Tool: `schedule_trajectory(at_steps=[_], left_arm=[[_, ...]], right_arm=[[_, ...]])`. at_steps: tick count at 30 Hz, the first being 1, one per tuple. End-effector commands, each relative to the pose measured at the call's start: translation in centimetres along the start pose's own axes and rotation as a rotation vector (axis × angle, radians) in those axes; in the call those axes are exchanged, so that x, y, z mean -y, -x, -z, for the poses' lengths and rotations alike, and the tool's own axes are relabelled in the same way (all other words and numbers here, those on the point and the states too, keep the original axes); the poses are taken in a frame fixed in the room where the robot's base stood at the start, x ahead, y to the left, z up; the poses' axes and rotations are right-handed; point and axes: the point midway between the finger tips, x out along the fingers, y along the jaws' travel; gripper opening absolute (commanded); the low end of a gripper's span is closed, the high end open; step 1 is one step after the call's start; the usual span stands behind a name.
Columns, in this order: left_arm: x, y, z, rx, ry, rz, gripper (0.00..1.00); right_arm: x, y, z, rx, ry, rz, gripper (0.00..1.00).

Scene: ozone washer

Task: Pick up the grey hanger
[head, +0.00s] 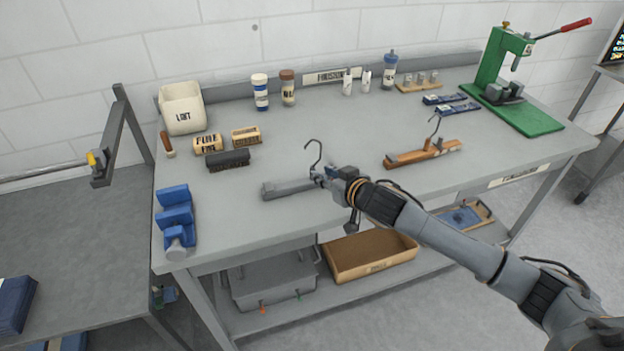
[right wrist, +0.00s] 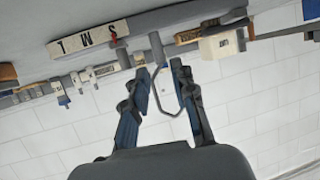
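The grey hanger (head: 288,189) is on the workbench near the front edge, with its thin wire hook (head: 314,146) standing up. My right gripper (head: 325,175) is at the right part of the hanger and hides some of it. In the right wrist view, the two fingers of the right gripper (right wrist: 162,78) are apart, with the bent wire hook (right wrist: 165,106) showing between them. I cannot tell whether a finger touches the hanger. My left gripper is not in view.
A wooden hanger (head: 408,157) with an upright hook lies to the right. A dark brush (head: 228,158), blue vise (head: 176,215) and white bin (head: 183,110) are on the left. A green press (head: 488,68) stands at the far right.

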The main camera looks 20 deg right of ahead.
Motion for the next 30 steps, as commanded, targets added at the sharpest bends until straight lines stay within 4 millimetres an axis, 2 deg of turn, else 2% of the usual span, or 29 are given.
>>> schedule_trajectory(at_steps=[3,11,21,30], left_arm=[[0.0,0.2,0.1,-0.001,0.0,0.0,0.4],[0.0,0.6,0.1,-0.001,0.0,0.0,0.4],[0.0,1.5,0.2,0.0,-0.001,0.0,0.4],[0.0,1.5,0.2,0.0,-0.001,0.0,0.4]], right_arm=[[0.0,-1.4,0.1,0.0,0.0,0.0,0.26],[0.0,-2.8,-0.2,0.001,0.002,-0.001,0.26],[0.1,-6.7,-0.8,0.0,0.001,-0.001,0.26],[0.1,-7.2,-0.9,0.0,0.002,0.0,0.26]])
